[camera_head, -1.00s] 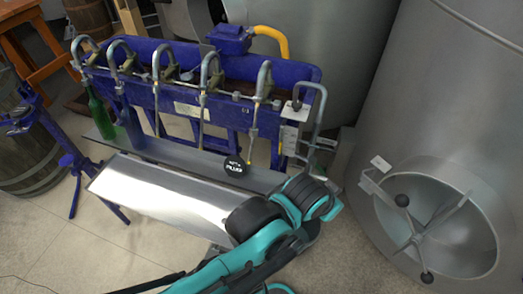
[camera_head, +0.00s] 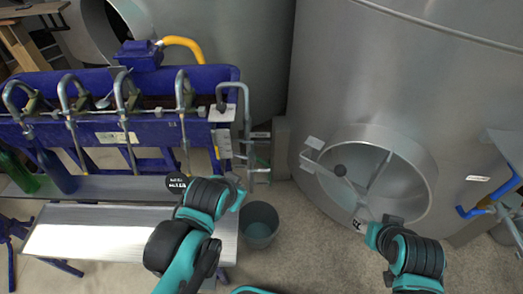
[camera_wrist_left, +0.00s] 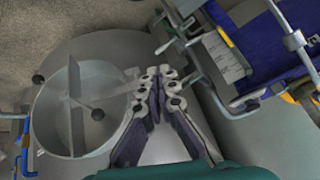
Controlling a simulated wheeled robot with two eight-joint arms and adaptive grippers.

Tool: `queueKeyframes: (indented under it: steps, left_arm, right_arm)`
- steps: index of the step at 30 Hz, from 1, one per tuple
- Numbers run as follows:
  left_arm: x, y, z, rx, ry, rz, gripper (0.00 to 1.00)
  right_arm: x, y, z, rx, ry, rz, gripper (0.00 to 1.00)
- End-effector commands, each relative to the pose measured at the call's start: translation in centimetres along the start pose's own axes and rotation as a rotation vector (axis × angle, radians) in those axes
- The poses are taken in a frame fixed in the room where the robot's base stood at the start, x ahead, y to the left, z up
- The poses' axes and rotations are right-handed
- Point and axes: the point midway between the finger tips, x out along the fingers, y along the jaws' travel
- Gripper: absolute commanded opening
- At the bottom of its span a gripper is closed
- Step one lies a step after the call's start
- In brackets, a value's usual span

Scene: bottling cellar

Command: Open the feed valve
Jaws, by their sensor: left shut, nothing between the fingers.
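I cannot tell for sure which fitting is the feed valve. Grey pipework (camera_head: 247,135) with a small lever stands at the right end of the blue filler. A blue-handled fitting (camera_head: 474,212) sits at the far right on the tank side and shows at the left edge of the wrist view (camera_wrist_left: 27,150). In the left wrist view my left gripper (camera_wrist_left: 155,92) is shut and empty, its fingertips in front of the tank's hatch area.
A large steel tank (camera_head: 375,75) has a round hatch (camera_head: 400,205) with a knobbed cross handle. The blue filler (camera_head: 150,95) stands left with a metal tray (camera_head: 90,240) before it. A grey bucket (camera_head: 260,224) is on the floor between them. Floor beside it is clear.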

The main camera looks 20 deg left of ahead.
Motion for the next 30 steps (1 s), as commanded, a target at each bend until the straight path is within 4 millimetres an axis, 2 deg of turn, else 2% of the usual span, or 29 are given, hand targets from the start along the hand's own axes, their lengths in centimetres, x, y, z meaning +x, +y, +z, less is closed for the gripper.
queueKeyframes:
  steps: [5, 6, 12, 15, 18, 21, 24, 30]
  left_arm:
    - [4.8, -0.7, -2.9, 0.676, 0.008, -0.109, 0.00]
    - [6.0, -0.7, -3.5, 0.857, 0.003, -0.141, 0.00]
    - [11.2, 0.1, -5.8, 1.725, -0.078, -0.307, 0.00]
    - [13.0, 0.8, -6.4, 2.081, -0.144, -0.382, 0.00]
    - [14.2, 1.5, -6.7, 2.347, -0.211, -0.440, 0.00]
    - [14.9, 2.0, -6.8, 2.519, -0.265, -0.479, 0.00]
    - [15.2, 2.2, -6.8, 2.604, -0.296, -0.497, 0.00]
    - [15.2, 2.2, -6.8, 2.628, -0.306, -0.501, 0.00]
  right_arm:
    - [0.2, 0.0, 0.1, 0.000, 0.000, 0.000, 0.48]
    - [0.3, 0.0, 0.2, 0.000, 0.000, 0.000, 0.48]
    - [0.5, 0.0, 0.3, 0.000, 0.000, 0.000, 0.48]
    - [0.6, 0.0, 0.4, 0.000, 0.000, 0.000, 0.48]
    - [0.6, 0.0, 0.4, 0.000, 0.000, 0.000, 0.48]
    - [0.6, 0.0, 0.4, 0.000, 0.000, 0.000, 0.48]
    - [0.6, 0.0, 0.4, 0.000, 0.000, 0.000, 0.48]
    - [0.6, 0.0, 0.4, 0.000, 0.000, 0.000, 0.48]
